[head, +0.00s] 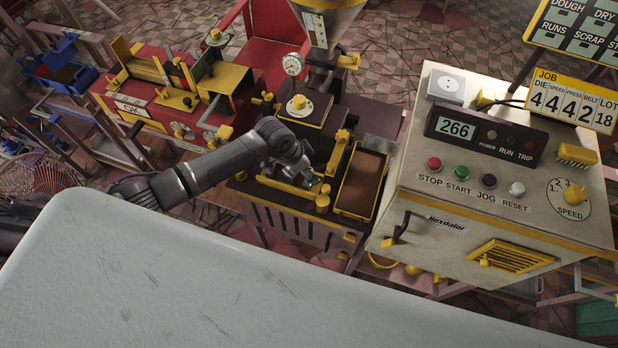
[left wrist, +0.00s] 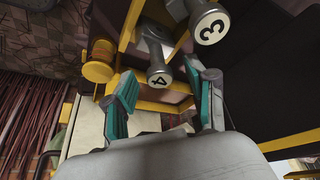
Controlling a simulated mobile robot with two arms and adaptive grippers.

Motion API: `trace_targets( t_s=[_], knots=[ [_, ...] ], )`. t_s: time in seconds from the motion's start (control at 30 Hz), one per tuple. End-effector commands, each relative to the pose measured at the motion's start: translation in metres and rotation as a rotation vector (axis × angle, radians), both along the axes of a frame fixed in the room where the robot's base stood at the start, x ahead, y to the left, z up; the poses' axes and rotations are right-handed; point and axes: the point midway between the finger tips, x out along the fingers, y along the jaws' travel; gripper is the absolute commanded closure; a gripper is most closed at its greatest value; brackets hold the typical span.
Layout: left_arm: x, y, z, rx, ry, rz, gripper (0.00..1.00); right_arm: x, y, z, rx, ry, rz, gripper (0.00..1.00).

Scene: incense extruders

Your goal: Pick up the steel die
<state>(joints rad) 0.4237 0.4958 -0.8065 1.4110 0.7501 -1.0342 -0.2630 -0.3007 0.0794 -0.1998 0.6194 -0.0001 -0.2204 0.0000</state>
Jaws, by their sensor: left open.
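Two grey metal pieces with white numbered end faces, which look like steel dies, show in the left wrist view: one marked 4 (left wrist: 160,76) and a larger-looking one marked 3 (left wrist: 209,26). I cannot tell which one the task means. My left gripper (left wrist: 165,105) is open, its teal-padded fingers on either side of and below the piece marked 4, with nothing visibly held. In the head view my left gripper (head: 312,184) reaches in over the yellow-edged front of the dark extruder (head: 285,222) and hides most of that spot. My right gripper is not in view.
A brown-lined tray (head: 361,183) sits just right of the gripper. The control cabinet (head: 460,205) stands further right. A red and yellow machine (head: 165,95) stands at left. A yellow knob (left wrist: 98,62) is close to the left finger in the wrist view.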

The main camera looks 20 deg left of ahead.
Motion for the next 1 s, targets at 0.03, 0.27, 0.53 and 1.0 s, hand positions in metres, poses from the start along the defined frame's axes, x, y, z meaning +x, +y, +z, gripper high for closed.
trace_targets(
  t_s=[0.03,0.27,0.53,1.0],
  knots=[
    [0.0012,-0.0019,-0.0037,-0.002,0.0,0.001,0.44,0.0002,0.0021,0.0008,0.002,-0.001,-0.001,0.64],
    [0.0023,-0.0023,-0.0082,0.0,-0.001,0.0,0.44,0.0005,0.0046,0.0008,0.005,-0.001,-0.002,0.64],
    [0.0022,-0.0023,-0.008,0.0,-0.001,0.0,0.77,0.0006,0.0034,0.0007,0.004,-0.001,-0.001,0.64],
    [0.0031,-0.0026,-0.0066,-0.001,-0.003,0.001,1.0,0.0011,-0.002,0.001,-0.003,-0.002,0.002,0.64]
  ],
)
